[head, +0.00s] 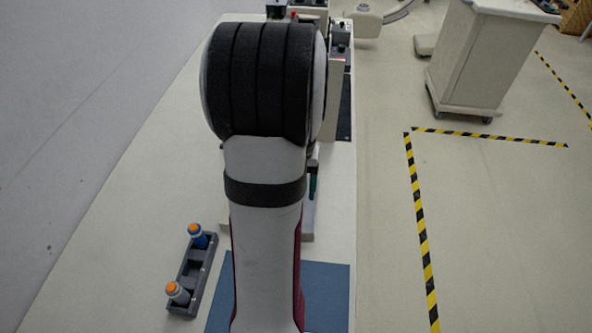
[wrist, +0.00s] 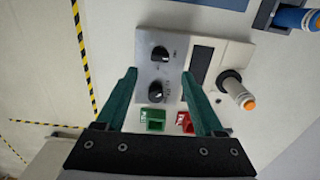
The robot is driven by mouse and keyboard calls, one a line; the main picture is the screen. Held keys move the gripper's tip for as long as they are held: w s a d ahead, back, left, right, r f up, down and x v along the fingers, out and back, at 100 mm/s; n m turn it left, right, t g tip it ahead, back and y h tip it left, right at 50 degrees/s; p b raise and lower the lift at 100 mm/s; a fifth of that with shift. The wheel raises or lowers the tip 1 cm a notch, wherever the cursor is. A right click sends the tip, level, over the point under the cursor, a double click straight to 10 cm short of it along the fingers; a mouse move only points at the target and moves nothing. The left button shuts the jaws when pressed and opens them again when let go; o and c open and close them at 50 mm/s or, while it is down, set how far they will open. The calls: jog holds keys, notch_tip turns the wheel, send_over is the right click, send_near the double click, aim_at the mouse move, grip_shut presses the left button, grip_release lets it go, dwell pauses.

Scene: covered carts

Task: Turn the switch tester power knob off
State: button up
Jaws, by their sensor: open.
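The switch tester (wrist: 146,40) is a pale panel with two black knobs, an upper knob (wrist: 160,54) and a lower knob (wrist: 156,92). Their labels are too small to read, so I cannot tell which is power. A green block (wrist: 152,120) and a red block (wrist: 184,122) sit near its lower edge. My gripper (wrist: 159,73) is open over the panel, its green fingers either side of the knobs with nothing between the tips. I cannot tell whether they touch the panel. In the head view my arm hides most of the tester (head: 308,222); one green finger shows.
A white cylinder with an orange tip (wrist: 237,92) stands right of the right finger. A dark rack (head: 192,276) with two orange-capped pieces sits on the bench, left of a blue mat (head: 325,290). Other equipment (head: 340,45) stands at the far end.

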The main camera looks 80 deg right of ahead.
notch_tip(320, 180, up, 8)
jog(key=shift+r, duration=0.2)
jog(key=w+a+r+n+y, duration=0.15)
jog(key=w+a+n, duration=0.45)
jog(key=w+a, duration=1.1)
jog(key=s+a+n, duration=0.2)
jog(key=a+n, duration=0.1)
jog(key=a, duration=0.7)
jog(key=s+a+n, duration=0.3)
jog(key=a, duration=0.7)
jog(key=shift+s+a+f, duration=0.25)
jog(key=shift+s+f, duration=0.1)
jog(key=shift+f, duration=0.1)
jog(key=shift+o, duration=0.2)
